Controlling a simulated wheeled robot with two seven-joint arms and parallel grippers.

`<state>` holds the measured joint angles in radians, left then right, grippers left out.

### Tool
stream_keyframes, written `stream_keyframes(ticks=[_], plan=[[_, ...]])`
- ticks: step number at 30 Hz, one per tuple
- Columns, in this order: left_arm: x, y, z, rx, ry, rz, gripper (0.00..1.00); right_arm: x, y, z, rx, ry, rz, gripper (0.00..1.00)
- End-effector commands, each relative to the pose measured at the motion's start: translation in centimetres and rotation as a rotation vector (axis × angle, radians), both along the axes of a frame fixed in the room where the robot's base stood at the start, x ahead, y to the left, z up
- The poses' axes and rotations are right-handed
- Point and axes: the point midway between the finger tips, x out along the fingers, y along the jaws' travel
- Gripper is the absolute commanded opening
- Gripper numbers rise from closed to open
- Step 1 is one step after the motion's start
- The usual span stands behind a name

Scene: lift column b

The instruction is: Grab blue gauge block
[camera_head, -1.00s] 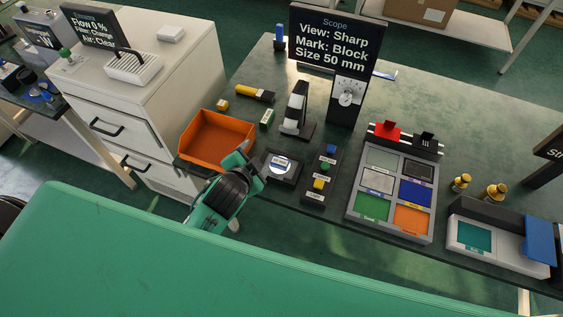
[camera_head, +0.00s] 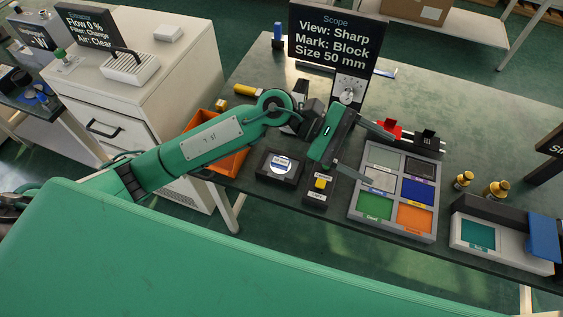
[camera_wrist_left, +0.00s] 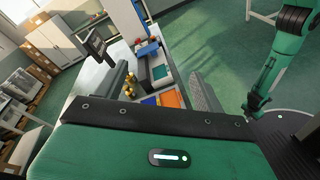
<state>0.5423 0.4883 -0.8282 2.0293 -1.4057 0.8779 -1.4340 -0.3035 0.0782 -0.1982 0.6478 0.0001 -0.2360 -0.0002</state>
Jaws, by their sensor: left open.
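A dark strip (camera_head: 315,199) on the bench holds small coloured blocks, and only its yellow block (camera_head: 320,183) shows clearly now. The strip's far end, where a blue block showed earlier, is hidden behind my left gripper (camera_head: 382,161). That gripper is open and empty, above the bench between the strip and the colour tray, with its fingers pointing right. In the left wrist view both fingers (camera_wrist_left: 158,72) are spread, with bench items beyond them. A slim blue upright piece (camera_head: 277,35) stands at the bench's far left corner.
A grey tray (camera_head: 352,212) with coloured compartments lies right of the strip. The Scope sign (camera_head: 336,35) stands behind the gripper. An orange bin (camera_head: 232,163) is partly behind my left arm. Brass weights (camera_head: 497,190) and a blue-lidded box (camera_head: 478,235) stand at right.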

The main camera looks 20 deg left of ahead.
Motion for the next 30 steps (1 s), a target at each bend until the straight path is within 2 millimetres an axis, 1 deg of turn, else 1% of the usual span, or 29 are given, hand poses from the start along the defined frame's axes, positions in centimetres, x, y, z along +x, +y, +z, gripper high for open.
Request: stream_keyframes(ticks=[1,2,3,5,6,8,9,11,12,15,16,18,20,22,25,30], plan=[[0.1,0.7,-1.5,0.109,-0.119,-0.061,0.71,0.0,0.0,-0.1,0.0,0.0,0.0,0.0],[0.2,1.3,-2.6,0.177,-0.19,-0.102,0.71,0.0,0.0,-0.1,0.0,0.0,0.0,0.0],[0.4,2.3,-3.9,0.267,-0.281,-0.157,0.71,0.0,0.0,-0.2,0.0,0.0,0.0,0.0],[1.1,4.2,-5.8,0.406,-0.407,-0.243,0.71,0.0,0.0,-0.2,0.0,0.001,0.0,0.0],[1.7,5.6,-6.9,0.501,-0.484,-0.301,0.71,0.0,0.0,-0.3,0.0,0.001,0.001,0.0],[2.9,8.2,-8.1,0.643,-0.585,-0.388,0.71,0.0,-0.1,-0.4,-0.001,0.001,0.001,0.0],[3.7,9.9,-8.8,0.733,-0.64,-0.444,0.71,0.0,-0.1,-0.4,-0.001,0.001,0.001,0.0],[4.9,12.5,-9.3,0.857,-0.705,-0.523,0.71,-0.1,-0.1,-0.4,-0.001,0.002,0.001,0.0],[5.7,14.2,-9.4,0.932,-0.738,-0.569,0.71,-0.1,-0.2,-0.5,-0.002,0.002,0.001,0.0],[7.1,17.4,-9.3,1.078,-0.785,-0.661,0.71,-0.1,-0.3,-0.5,-0.003,0.002,0.002,0.0],[7.4,18.2,-9.2,1.11,-0.792,-0.682,0.71,-0.1,-0.3,-0.5,-0.004,0.003,0.002,0.0],[7.9,19.4,-9.0,1.164,-0.802,-0.716,0.71,-0.1,-0.3,-0.5,-0.004,0.003,0.002,0.0],[8.1,20.0,-9.0,1.19,-0.807,-0.734,0.71,-0.1,-0.4,-0.5,-0.005,0.003,0.002,0.0],[8.1,20.3,-9.5,1.2,-0.805,-0.743,0.71,-0.2,-0.4,-0.3,-0.005,0.003,0.002,0.0],[8.0,20.3,-11.1,1.199,-0.802,-0.745,0.71,-0.5,-0.5,0.1,-0.005,0.005,0.002,0.0],[8.0,20.2,-14.6,1.197,-0.802,-0.743,0.71,-1.6,-0.7,0.6,-0.009,0.02,0.002,0.0]])
